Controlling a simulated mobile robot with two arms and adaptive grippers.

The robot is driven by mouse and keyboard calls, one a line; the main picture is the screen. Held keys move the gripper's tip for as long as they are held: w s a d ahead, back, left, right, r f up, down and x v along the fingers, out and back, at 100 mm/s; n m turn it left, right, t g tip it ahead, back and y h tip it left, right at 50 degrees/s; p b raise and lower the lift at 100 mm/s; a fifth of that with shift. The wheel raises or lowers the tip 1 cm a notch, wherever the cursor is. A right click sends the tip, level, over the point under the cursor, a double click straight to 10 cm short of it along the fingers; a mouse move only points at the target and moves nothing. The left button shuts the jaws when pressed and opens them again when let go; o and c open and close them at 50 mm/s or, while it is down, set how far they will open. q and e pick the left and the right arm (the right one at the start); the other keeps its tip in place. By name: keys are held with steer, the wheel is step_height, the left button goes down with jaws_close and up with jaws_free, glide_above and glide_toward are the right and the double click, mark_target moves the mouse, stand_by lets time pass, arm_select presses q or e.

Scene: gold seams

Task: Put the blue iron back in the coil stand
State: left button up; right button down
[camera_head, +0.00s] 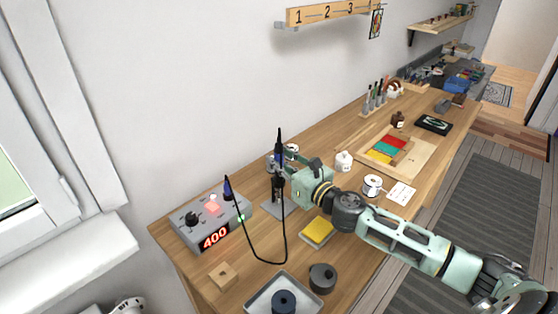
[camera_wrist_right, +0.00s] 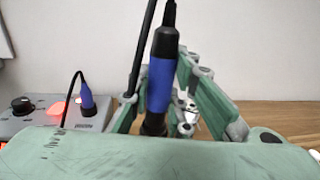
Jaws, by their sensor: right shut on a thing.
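The blue iron (camera_head: 280,152) stands upright with its black cord end up. In the right wrist view its blue grip (camera_wrist_right: 160,86) is between the green fingers. My right gripper (camera_head: 281,163) is shut on it. The coil stand (camera_head: 278,207) has a grey base plate and a dark upright part directly below the iron in the head view. The iron's lower end is hidden by the fingers and the stand, so I cannot tell whether it is inside the coil. My left gripper is not in view.
The grey station (camera_head: 208,222) reading 400 stands left of the stand, with a blue plug (camera_head: 228,188) and a black cord looping across the table. A yellow sponge (camera_head: 317,231), a dark round pot (camera_head: 322,278) and a tray (camera_head: 262,304) lie in front. A white jar (camera_head: 343,161) stands right.

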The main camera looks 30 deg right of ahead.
mark_target(279, 144)
steer(key=shift+f, duration=0.35)
steer(key=c, duration=1.5)
jaws_free()
steer(key=shift+c, duration=0.2)
steer(key=o, duration=0.5)
steer(key=shift+r, duration=0.15)
steer(key=shift+r+p, duration=3.25)
steer(key=shift+r, duration=0.15)
